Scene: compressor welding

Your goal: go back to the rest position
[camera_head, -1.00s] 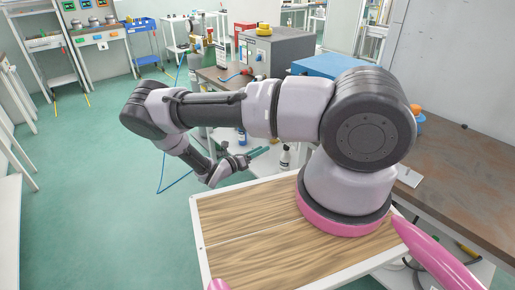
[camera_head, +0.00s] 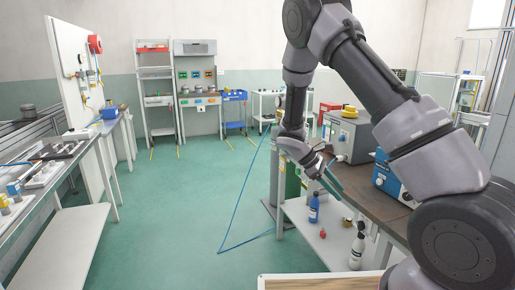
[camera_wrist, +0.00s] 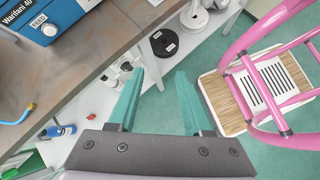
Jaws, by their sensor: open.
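My gripper (camera_head: 334,180) hangs at the end of my raised arm, beside the front edge of the brown workbench (camera_head: 372,207). In the wrist view my gripper (camera_wrist: 158,82) shows two teal fingers spread well apart. Nothing is between them; the green floor and part of the lower shelf show behind. The fingers are small and partly lost against the bench in the head view. My arm bends high on the right side of the head view.
On the bench stand a blue machine (camera_head: 392,182) and a grey box (camera_head: 346,135). The lower shelf holds a blue bottle (camera_head: 314,208) and a white bottle (camera_head: 357,250). A white table (camera_head: 70,165) stands at left. The green floor (camera_head: 180,220) between is mostly clear.

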